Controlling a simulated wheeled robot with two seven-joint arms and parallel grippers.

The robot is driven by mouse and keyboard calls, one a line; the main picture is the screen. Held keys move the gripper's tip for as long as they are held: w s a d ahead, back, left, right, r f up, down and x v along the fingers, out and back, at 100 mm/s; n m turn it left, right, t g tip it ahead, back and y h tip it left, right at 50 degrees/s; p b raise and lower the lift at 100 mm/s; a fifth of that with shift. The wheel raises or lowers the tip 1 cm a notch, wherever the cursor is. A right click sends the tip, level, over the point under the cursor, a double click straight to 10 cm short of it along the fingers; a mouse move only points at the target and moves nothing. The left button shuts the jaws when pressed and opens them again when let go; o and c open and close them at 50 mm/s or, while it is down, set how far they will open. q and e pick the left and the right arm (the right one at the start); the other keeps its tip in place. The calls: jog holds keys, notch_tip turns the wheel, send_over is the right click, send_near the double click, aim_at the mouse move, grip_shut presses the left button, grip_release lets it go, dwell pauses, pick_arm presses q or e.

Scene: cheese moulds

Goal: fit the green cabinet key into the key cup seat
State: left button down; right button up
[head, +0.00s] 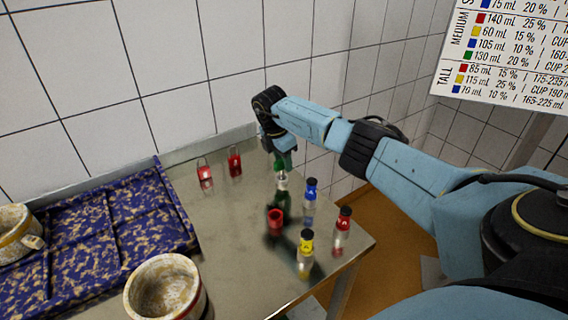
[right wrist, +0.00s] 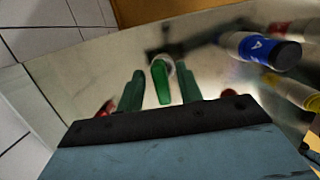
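The green key (right wrist: 160,82) shows between my fingertips in the right wrist view, with a gap on each side. A small pale round cup (head: 283,183) is directly below my right gripper (head: 281,164) in the head view; its rim (right wrist: 166,62) shows at the key's far end in the wrist view. It may be the key cup seat. I cannot tell whether the key sits in it or is only above it. My right gripper's green fingers are open around the key, pointing down. My left gripper is not in view.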

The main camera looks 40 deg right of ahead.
jog(key=r, duration=0.3)
jog(key=a+r, duration=0.1)
jog(key=r, duration=0.2)
jog(key=a+r, duration=0.1)
jog(key=r, duration=0.3)
jog(key=shift+w+p, duration=0.1)
jog(key=shift+p, duration=0.25)
jog(key=shift+f, duration=0.1)
